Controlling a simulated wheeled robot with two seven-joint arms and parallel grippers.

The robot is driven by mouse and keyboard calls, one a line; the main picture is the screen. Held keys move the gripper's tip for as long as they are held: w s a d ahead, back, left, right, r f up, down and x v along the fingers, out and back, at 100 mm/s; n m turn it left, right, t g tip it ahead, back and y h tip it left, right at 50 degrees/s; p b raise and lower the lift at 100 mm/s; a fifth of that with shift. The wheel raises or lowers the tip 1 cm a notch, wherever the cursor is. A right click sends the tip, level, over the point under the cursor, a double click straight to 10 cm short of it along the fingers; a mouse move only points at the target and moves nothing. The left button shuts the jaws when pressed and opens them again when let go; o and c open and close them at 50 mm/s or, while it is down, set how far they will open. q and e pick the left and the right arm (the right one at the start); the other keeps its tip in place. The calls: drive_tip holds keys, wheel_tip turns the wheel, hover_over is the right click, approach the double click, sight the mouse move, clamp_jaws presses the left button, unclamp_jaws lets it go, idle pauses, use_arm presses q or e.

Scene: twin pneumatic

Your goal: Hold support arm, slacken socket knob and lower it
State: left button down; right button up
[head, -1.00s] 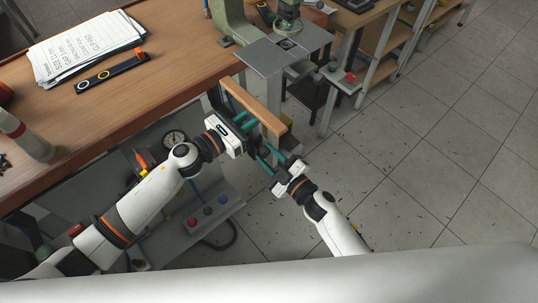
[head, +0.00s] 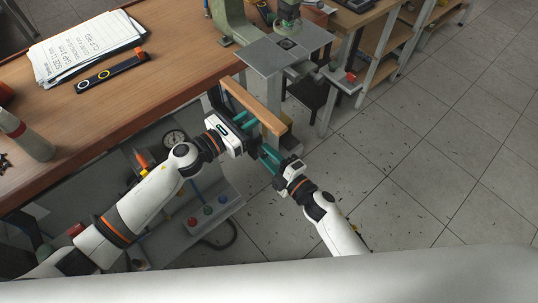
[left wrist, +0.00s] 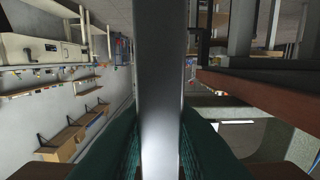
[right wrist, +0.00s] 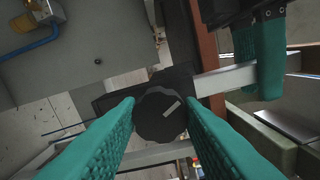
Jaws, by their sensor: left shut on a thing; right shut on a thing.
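The support arm is a pale grey metal bar. It fills the middle of the left wrist view (left wrist: 160,90) and crosses the upper part of the right wrist view (right wrist: 225,80). My left gripper (head: 245,123) is shut on this bar, with a teal finger on each side. The black round socket knob (right wrist: 158,116) has a white mark and sits on a dark socket beside the bar. My right gripper (head: 265,155) is shut on the knob, its teal fingers on either side. In the head view the grippers mostly cover the knob and socket.
A wooden rail (head: 252,106) lies just beyond my grippers. The wooden bench (head: 165,60) is at upper left, with papers (head: 85,45) on it. A grey control box with coloured buttons (head: 205,212) stands below.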

idle(0.4)
drive_tip(key=o, duration=1)
drive_tip(key=shift+c, duration=0.2)
drive_tip(key=v, duration=1.2)
drive_tip(key=shift+f+b, duration=0.5)
idle(0.7)
idle(0.3)
